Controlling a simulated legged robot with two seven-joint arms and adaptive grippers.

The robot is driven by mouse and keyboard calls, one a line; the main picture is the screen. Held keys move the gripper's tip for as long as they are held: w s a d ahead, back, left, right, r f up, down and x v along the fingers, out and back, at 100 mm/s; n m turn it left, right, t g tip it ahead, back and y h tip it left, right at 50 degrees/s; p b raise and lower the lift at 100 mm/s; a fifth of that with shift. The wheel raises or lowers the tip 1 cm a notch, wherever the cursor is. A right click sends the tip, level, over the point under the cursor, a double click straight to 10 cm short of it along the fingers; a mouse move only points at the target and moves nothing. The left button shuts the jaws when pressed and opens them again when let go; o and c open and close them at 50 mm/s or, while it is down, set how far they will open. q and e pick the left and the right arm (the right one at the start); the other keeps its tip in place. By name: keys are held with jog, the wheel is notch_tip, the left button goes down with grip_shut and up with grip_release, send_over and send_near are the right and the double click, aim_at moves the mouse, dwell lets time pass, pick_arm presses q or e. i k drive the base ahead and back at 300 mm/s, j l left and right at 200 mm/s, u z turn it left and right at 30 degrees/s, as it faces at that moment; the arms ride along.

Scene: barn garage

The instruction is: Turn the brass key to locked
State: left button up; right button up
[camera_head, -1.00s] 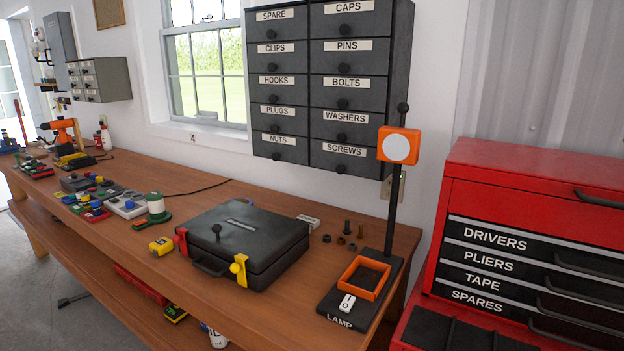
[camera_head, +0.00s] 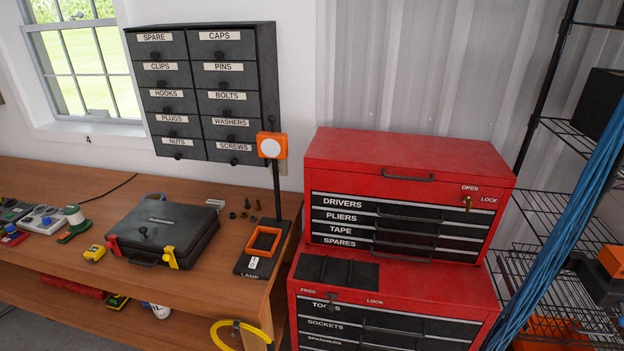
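The brass key (camera_head: 467,202) sits in the lock at the upper right of the red tool chest's top box (camera_head: 400,156). The label OPEN is to its upper left and LOCK to its right. The key is small here; its bow looks roughly upright, but I cannot tell its exact angle. The lower red cabinet (camera_head: 400,294) has its own dark knob (camera_head: 333,297) between the labels FREE and LOCK. Neither of my grippers shows in the head view.
A wooden bench (camera_head: 200,283) at left holds a black case (camera_head: 163,232) and a lamp stand (camera_head: 272,146). A wire shelf (camera_head: 555,215) with blue cable (camera_head: 570,220) stands close on the right. A yellow hose loop (camera_head: 238,324) hangs below the bench's right end.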

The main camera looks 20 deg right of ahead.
aim_at(467, 200)
jog(key=z, duration=1.7)
